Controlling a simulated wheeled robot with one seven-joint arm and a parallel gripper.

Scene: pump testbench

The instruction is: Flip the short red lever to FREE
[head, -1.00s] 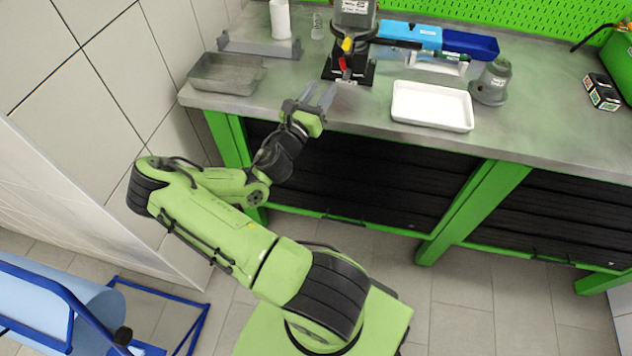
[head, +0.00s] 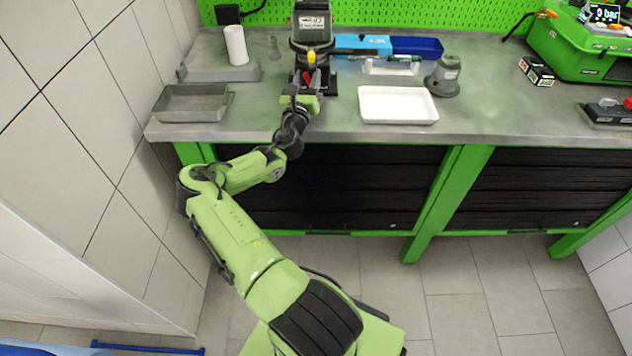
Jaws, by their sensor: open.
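The short red lever (head: 306,77) is a small red piece low on the front of the dark pump unit (head: 312,38), with a yellow part (head: 311,57) just above it. The unit stands upright on a black base at the back left of the bench. My gripper (head: 301,90) is directly in front of the unit, close to the red lever. It is open, with its fingers pointing at the unit. Whether the fingers touch the lever cannot be told. The lever's lower part and any FREE marking are hidden or too small to read.
Left are a grey tray (head: 193,117), a grey holder (head: 219,77) and a white cylinder (head: 236,45). Right are a white tray (head: 398,119), a grey conical part (head: 446,76) and a blue bin (head: 417,47). A green case (head: 575,52) is far right. The bench front is mostly clear.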

